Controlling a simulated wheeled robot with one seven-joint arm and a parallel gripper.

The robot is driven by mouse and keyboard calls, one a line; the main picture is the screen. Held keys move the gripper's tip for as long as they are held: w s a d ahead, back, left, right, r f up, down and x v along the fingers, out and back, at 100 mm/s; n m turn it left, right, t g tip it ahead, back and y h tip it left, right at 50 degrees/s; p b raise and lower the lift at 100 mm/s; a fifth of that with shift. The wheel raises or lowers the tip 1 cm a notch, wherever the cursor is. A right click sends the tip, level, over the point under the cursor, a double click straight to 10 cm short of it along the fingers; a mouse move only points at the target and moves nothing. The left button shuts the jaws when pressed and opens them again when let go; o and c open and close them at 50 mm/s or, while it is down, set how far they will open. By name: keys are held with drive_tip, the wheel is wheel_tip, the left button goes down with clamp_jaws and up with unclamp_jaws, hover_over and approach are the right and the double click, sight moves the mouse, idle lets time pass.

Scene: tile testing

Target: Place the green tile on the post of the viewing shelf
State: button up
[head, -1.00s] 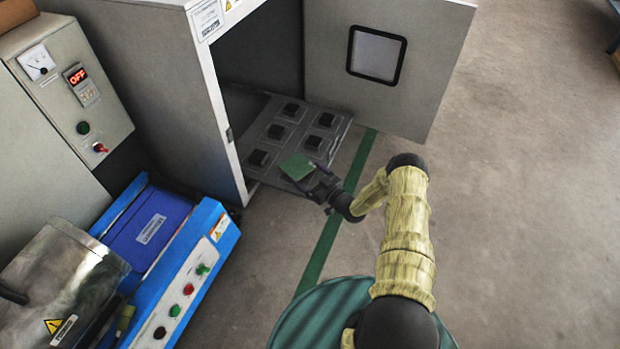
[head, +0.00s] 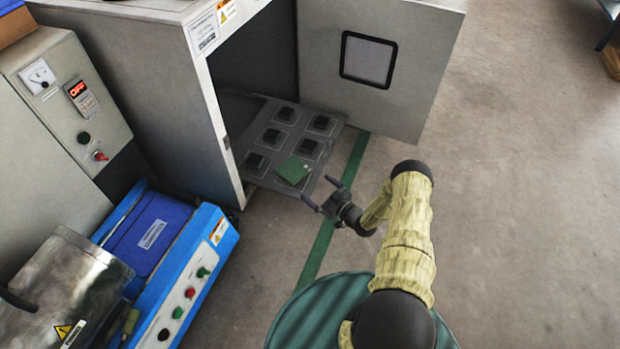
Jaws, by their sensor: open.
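The green tile (head: 293,170) lies on the near right part of the grey shelf (head: 262,179), which extends out of the open cabinet. The tile covers whatever is under it, so I cannot tell how it sits on a post there. Several dark square posts stand bare on the shelf, such as one post (head: 256,162) left of the tile. My gripper (head: 318,192) is open and empty, just to the right of and nearer than the tile, with a gap between them.
The cabinet door (head: 420,70) stands open behind and right of the shelf. A blue machine (head: 185,265) with buttons stands at the left, beside a control box (head: 70,95).

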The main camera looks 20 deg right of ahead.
drive_tip(key=p+v, duration=0.1)
drive_tip(key=v, duration=0.4)
drive_tip(key=shift+s+d+p, duration=0.1)
drive_tip(key=shift+p, duration=0.25)
drive_tip(key=w+d+r+g+h, duration=0.1)
drive_tip(key=w+r+g+h, duration=0.25)
drive_tip(key=r, duration=0.45)
drive_tip(key=w+r+g+h, duration=0.2)
drive_tip(key=w+r, duration=0.3)
drive_tip(key=r, duration=0.3)
wheel_tip(320, 180, up, 7)
drive_tip(key=s+m+g+h, duration=0.1)
drive_tip(key=s+g+h, duration=0.1)
drive_tip(key=s, duration=0.1)
drive_tip(key=s+a+r+m+g, duration=0.1)
drive_tip(key=s+a+r, duration=0.2)
drive_tip(key=s+r, duration=0.2)
drive_tip(key=s+a+r+m+g+h, duration=0.1)
drive_tip(key=s+r, duration=0.4)
drive_tip(key=s, duration=0.7)
drive_tip(key=s+a+r+m+g, duration=0.3)
drive_tip(key=s+a+r, duration=0.2)
drive_tip(key=s, duration=0.4)
drive_tip(key=shift+s+r+h, duration=0.25)
drive_tip(key=shift+r+h, duration=0.1)
drive_tip(key=shift+r, duration=0.3)
